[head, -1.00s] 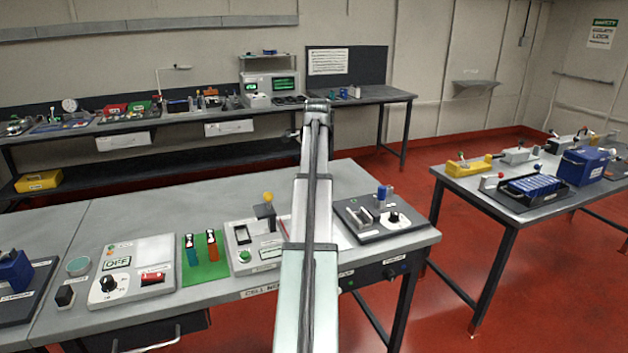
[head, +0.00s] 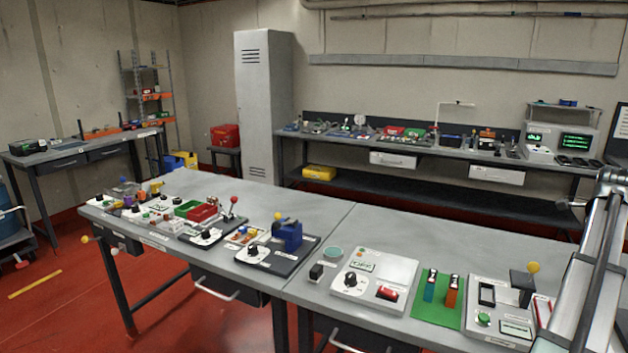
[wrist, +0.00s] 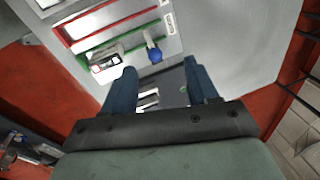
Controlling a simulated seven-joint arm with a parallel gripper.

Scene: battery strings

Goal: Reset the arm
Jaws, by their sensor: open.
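My arm (head: 590,270) rises along the right edge of the head view, and its gripper end is not clearly seen there. In the wrist view my gripper (wrist: 165,82) has its two blue fingers apart, with nothing between them. Beyond the fingers lies a grey panel with red and green edge strips (wrist: 85,45), a blue knob (wrist: 153,50) and a small white-and-red part (wrist: 106,62). A dark plate (wrist: 172,90) shows between the fingers. The fingers appear apart from all of these.
The near bench (head: 350,235) carries a switch box (head: 375,280), a green mat (head: 437,300) with two cells, and a blue device (head: 288,235). A back bench (head: 400,155) holds instruments. A grey locker (head: 262,105) stands behind. Red floor (head: 60,270) is open at left.

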